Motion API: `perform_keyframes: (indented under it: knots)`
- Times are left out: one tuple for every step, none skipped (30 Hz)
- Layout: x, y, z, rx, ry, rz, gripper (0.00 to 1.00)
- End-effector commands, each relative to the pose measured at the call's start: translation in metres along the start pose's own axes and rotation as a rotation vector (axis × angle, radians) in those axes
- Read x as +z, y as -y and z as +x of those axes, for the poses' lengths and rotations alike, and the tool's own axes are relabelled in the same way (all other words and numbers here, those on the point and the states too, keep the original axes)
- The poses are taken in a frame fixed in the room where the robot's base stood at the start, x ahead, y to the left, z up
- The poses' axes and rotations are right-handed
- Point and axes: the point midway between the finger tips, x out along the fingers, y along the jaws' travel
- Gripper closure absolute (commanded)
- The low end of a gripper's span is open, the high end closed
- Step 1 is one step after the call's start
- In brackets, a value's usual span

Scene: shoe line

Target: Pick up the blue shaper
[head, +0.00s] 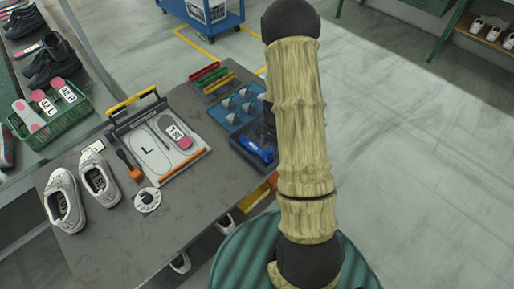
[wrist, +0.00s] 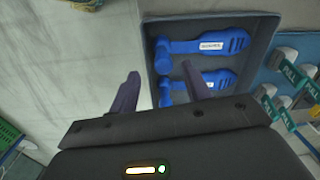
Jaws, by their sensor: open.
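Two blue shapers lie in a dark blue-grey bin (wrist: 272,35). The upper one (wrist: 236,41) has a white label on its handle in the wrist view. The lower one (wrist: 222,79) is partly hidden behind a finger. In the head view, blue shapers (head: 258,149) show in the bin (head: 239,158) at the table's right edge, partly covered by my arm. My gripper (wrist: 160,88) is open and empty. In the wrist view its right finger overlaps the lower shaper, and its left finger is outside the bin. I cannot tell the height between them.
A blue tray (head: 228,122) with several tagged pieces adjoins the bin. A board with shoe outlines (head: 147,155), an orange-handled tool (head: 130,164), a white dial (head: 147,200) and white shoes (head: 99,178) occupy the table. The table's front area (head: 165,240) is clear.

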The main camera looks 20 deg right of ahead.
Motion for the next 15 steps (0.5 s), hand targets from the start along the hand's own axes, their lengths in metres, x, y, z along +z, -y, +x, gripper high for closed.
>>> perform_keyframes:
  knots:
    - [0.000, 0.000, 0.001, 0.000, 0.001, 0.000, 0.52]
    - [0.000, 0.001, 0.002, 0.000, 0.001, 0.000, 0.52]
    - [-0.001, 0.001, 0.004, 0.000, 0.000, 0.000, 0.52]
    - [-0.001, 0.001, 0.007, 0.001, 0.001, 0.000, 0.52]
    - [-0.001, 0.002, 0.010, 0.002, 0.002, 0.000, 0.52]
    - [-0.001, 0.002, 0.013, 0.002, 0.003, 0.000, 0.52]
    - [-0.001, 0.003, 0.017, 0.002, 0.003, 0.000, 0.52]
    - [-0.002, 0.004, 0.020, 0.002, 0.003, 0.000, 0.52]
    - [-0.002, 0.005, 0.025, 0.001, 0.002, 0.000, 0.52]
    - [-0.003, 0.005, 0.028, 0.002, 0.003, 0.000, 0.52]
    - [-0.003, 0.005, 0.032, 0.002, 0.003, 0.001, 0.52]
    - [-0.003, 0.004, 0.038, 0.003, 0.003, 0.001, 0.52]
    - [-0.003, 0.005, 0.041, 0.002, 0.002, 0.001, 0.52]
    - [-0.003, 0.005, 0.044, 0.002, 0.002, 0.001, 0.52]
    - [-0.003, 0.005, 0.047, 0.002, 0.002, 0.001, 0.52]
